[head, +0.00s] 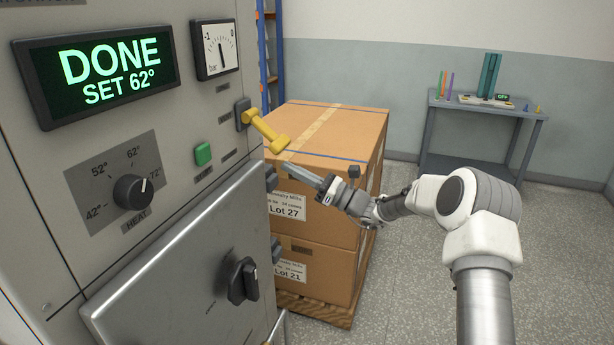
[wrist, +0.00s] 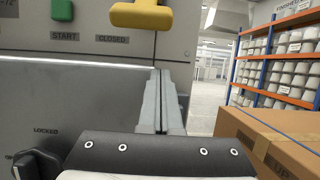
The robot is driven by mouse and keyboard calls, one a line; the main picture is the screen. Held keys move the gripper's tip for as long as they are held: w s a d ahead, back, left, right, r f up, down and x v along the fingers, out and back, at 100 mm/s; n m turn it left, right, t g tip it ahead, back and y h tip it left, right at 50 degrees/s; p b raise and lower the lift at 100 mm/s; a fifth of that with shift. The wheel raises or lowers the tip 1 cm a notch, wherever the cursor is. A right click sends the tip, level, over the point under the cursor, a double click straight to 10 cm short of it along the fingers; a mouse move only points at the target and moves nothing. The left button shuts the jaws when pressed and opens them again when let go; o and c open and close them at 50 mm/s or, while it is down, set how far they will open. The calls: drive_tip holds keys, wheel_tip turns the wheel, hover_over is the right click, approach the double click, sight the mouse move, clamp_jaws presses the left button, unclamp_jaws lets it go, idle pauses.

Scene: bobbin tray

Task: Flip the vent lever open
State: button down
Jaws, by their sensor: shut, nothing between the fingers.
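The yellow vent lever (head: 263,130) is mounted on the grey machine panel beside the gauge. In the head view it slopes down to the right and ends in a crossbar grip. In the wrist view its yellow end (wrist: 141,15) shows at the top, above the label CLOSED. My gripper (head: 287,168) points towards the machine just below the lever's grip, apparently apart from it. In the wrist view its fingers (wrist: 159,75) are together with nothing between them, below and slightly right of the yellow end.
A green START button (head: 203,154) and a steel door with a black handle (head: 243,282) are on the machine. The display (head: 98,75) reads DONE, SET 62°. Stacked cartons (head: 345,135) on a pallet stand close behind my gripper. A grey table (head: 470,112) stands against the back wall.

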sight(268, 133)
drive_tip(key=r, duration=0.2)
drive_tip(key=a+r, duration=0.1)
drive_tip(key=r, duration=0.1)
drive_tip(key=shift+w+r, duration=0.15)
drive_tip(key=shift+r, duration=0.1)
idle(0.3)
